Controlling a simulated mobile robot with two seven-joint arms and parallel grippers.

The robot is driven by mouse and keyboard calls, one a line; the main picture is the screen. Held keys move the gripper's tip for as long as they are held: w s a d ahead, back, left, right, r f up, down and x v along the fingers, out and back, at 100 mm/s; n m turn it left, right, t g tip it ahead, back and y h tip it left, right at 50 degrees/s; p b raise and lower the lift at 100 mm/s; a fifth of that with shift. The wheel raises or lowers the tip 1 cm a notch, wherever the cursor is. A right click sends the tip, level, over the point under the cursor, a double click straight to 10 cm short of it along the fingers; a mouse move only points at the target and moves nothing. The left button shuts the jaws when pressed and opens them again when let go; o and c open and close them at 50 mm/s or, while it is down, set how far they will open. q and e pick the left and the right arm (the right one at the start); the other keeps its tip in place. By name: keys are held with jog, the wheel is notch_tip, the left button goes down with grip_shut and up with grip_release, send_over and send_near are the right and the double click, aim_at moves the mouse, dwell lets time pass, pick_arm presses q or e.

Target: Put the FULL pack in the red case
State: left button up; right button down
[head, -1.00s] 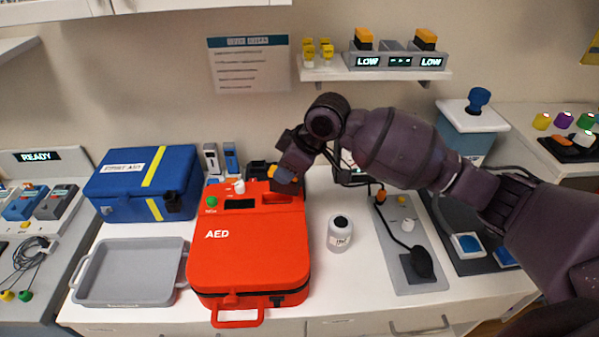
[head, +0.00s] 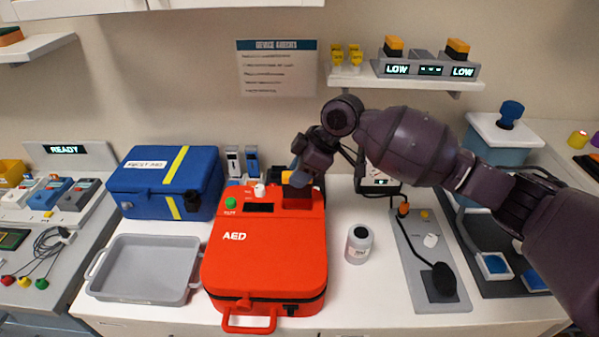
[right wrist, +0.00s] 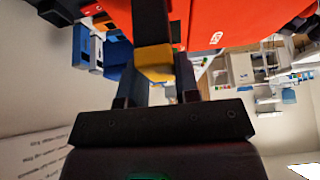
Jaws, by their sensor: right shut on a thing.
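The red case (head: 262,258), marked AED, lies closed on the counter with its handle toward me. A green button, a white knob and a dark display show on its top. My right gripper (head: 299,181) is over the case's back right corner, shut on a pack with a yellow-orange top (head: 288,177). That yellow top also shows between the fingers in the right wrist view (right wrist: 154,62). A dark red block or recess (head: 297,196) is just below the gripper; I cannot tell whether the pack is seated in it. My left gripper is not in view.
A grey tray (head: 100,283) and blue first aid case (head: 140,203) are left of the red case. A white jar (head: 359,246) stands close on its right.

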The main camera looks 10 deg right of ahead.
jog(key=shift+f+b, duration=0.7)
jog(key=shift+f, duration=0.2)
jog(key=shift+r, duration=0.15)
jog(key=shift+p, duration=0.4)
dwell(0.4)
jog(key=shift+p, duration=0.6)
jog(key=shift+f, duration=0.4)
dwell(0.5)
jog(key=shift+f, duration=0.3)
